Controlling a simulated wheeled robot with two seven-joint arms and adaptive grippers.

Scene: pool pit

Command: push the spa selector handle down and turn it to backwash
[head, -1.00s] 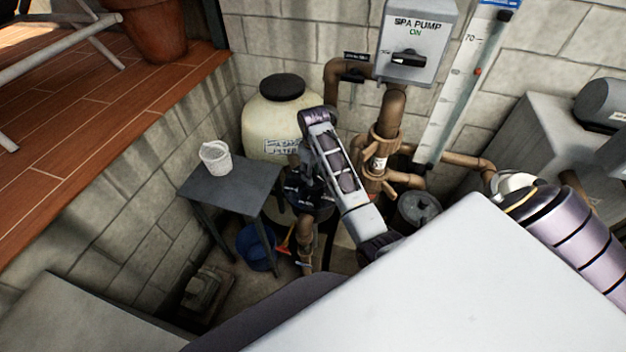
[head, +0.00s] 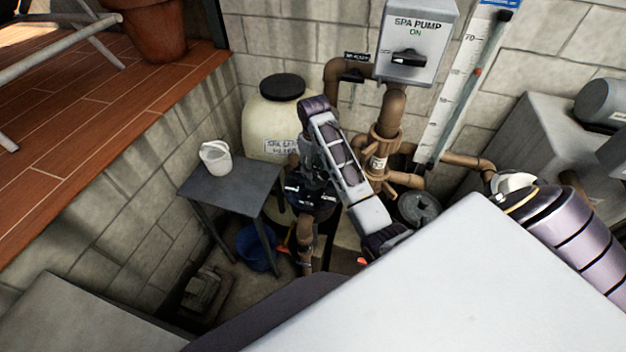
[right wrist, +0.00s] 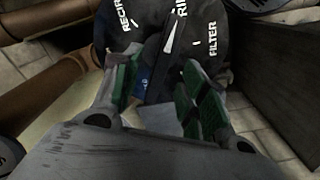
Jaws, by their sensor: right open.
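The spa selector valve (head: 308,198) is a black round head with white labels, in front of the cream spa sand filter (head: 270,120). In the right wrist view its black top (right wrist: 230,30) reads RECIRC, RINSE and FILTER. A dark bar with a white pointer mark, apparently the handle (right wrist: 166,62), lies between my fingers; its exact pointing and any contact are unclear. My right gripper (right wrist: 160,66) is open, its green-padded fingers spread over the valve top. In the head view my right forearm partly covers the valve, and the fingers are hard to make out. My left gripper is not in view.
A blue bucket (head: 257,247) sits on the floor. Brown pipes (head: 390,145) rise at right under the spa pump switch box (head: 416,42), marked ON.

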